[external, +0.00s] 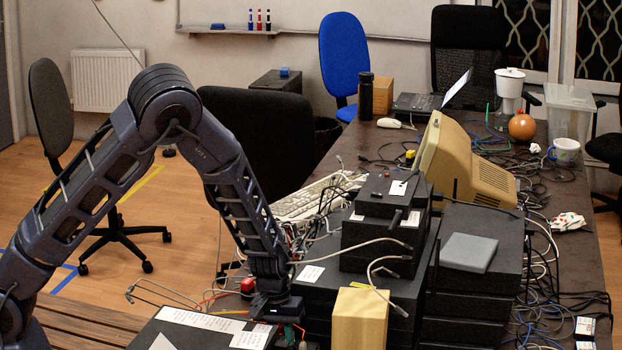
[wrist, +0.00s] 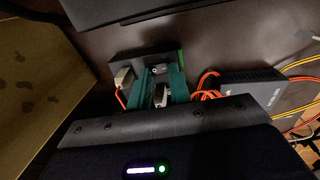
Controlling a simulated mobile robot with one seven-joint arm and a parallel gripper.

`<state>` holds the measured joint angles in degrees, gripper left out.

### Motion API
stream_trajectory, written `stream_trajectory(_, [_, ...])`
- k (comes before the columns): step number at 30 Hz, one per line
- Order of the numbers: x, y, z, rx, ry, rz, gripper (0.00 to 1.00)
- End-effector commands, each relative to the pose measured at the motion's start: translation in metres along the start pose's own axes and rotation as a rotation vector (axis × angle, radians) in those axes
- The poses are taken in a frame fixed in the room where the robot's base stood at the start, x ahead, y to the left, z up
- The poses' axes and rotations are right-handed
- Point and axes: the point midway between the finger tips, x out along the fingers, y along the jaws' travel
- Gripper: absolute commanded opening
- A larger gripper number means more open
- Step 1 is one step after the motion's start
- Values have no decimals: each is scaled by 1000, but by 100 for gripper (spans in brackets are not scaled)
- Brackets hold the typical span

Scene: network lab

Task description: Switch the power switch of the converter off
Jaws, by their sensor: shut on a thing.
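In the wrist view a small dark box, which looks like the converter (wrist: 128,66), has a grey plug on its left and a green connector on its right. My gripper (wrist: 161,88) has its teal fingers in front of this box. They are closed around a small light-and-dark piece at its front, which looks like the power switch (wrist: 160,70). The switch's position cannot be read. In the external view my gripper (external: 284,326) points down at the bottom centre; the fingertips and the converter are mostly hidden there.
A second dark box (wrist: 252,90) with orange cables lies right of the fingers. A plain tan box (external: 360,320) and stacked black devices (external: 385,225) stand to the right of my gripper. Loose cables surround them. A red button (external: 247,285) is close to my wrist.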

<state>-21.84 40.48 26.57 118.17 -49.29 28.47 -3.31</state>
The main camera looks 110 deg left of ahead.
Motion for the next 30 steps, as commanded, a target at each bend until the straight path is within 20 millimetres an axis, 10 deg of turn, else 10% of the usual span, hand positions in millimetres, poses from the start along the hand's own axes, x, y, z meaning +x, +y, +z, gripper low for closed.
stream_trajectory(22, [0, 5, 0, 0, 1, -118, 0])
stream_trajectory(23, [0, 5, 0, 0, 1, -118, 24])
stream_trajectory(25, [0, 5, 0, 0, 1, -118, 38])
stream_trajectory(30, [0, 4, 0, 0, 1, -119, 42])
